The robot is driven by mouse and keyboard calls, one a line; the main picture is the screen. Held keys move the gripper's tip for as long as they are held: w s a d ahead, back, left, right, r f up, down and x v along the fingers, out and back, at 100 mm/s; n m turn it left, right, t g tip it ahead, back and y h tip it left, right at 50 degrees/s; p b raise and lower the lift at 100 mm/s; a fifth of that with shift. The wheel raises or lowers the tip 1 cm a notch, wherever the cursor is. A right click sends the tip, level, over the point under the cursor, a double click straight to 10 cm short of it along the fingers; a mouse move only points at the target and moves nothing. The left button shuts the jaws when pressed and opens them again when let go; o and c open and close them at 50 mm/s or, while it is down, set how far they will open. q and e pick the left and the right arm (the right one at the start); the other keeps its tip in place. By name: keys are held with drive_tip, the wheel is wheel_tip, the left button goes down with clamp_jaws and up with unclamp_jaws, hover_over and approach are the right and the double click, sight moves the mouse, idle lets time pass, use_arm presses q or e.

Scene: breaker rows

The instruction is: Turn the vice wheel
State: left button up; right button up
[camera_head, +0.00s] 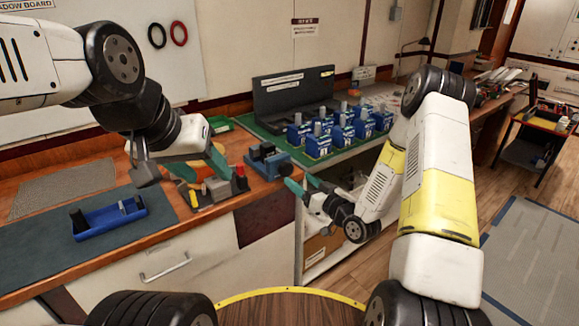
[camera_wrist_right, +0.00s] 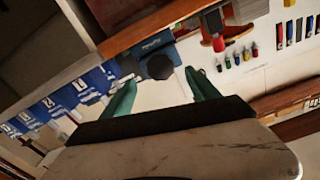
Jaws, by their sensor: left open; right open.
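The blue vice (camera_head: 267,160) sits on the wooden bench near its front edge. In the right wrist view, the vice (camera_wrist_right: 152,47) shows a dark round wheel (camera_wrist_right: 160,67) facing me. My right gripper (camera_head: 303,185) is open with teal fingers, just right of and below the vice in the head view. In the right wrist view, the wheel appears between the two fingertips (camera_wrist_right: 160,80), farther off; contact cannot be told. My left gripper (camera_head: 205,166) is open over the bench, left of the vice, beside a small tool holder.
Several blue breakers (camera_head: 343,130) stand on a green mat right of the vice. A tool holder (camera_head: 215,188) with red and yellow items is left of the vice. A blue tray (camera_head: 108,216) lies on the dark mat. A drawer front (camera_head: 165,265) is below.

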sight(288, 171)
drive_tip(key=x, duration=0.7)
drive_tip(key=shift+w+a, duration=0.15)
drive_tip(key=shift+w, duration=0.1)
drive_tip(key=c, duration=1.4)
